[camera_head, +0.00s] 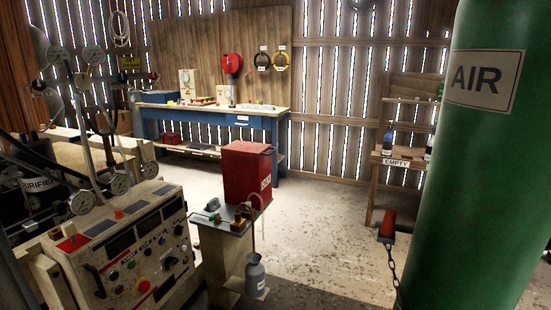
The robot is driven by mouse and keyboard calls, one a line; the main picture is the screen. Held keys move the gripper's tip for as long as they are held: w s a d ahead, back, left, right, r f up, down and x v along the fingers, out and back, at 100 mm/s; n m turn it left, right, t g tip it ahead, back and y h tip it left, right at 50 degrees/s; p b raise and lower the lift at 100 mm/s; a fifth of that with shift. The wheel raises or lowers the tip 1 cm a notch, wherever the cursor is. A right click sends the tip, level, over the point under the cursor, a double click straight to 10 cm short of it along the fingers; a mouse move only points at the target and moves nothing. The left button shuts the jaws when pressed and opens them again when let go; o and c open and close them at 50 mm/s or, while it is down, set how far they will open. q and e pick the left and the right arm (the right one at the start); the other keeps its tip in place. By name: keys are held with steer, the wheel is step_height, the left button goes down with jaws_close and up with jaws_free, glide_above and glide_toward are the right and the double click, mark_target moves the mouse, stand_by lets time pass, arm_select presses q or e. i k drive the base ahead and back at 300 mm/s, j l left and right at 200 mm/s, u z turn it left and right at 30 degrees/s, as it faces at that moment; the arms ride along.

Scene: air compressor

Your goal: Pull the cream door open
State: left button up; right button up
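No cream door can be clearly made out in the head view. A cream machine (139,257) with dials, coloured buttons and a red knob stands at the lower left. Its front is seen at an angle, and its lower part is cut off by the picture edge. I cannot tell whether any of its panels is a door. Neither my left nor my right gripper is in view.
A green AIR cylinder (485,190) fills the right side, with a chain (393,270) beside it. A red box (246,172) sits on a small stand (228,254) near the centre. A blue workbench (258,121) stands behind. The floor (325,220) right of centre is clear.

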mark_target(93, 269)
steer(key=u, duration=1.25)
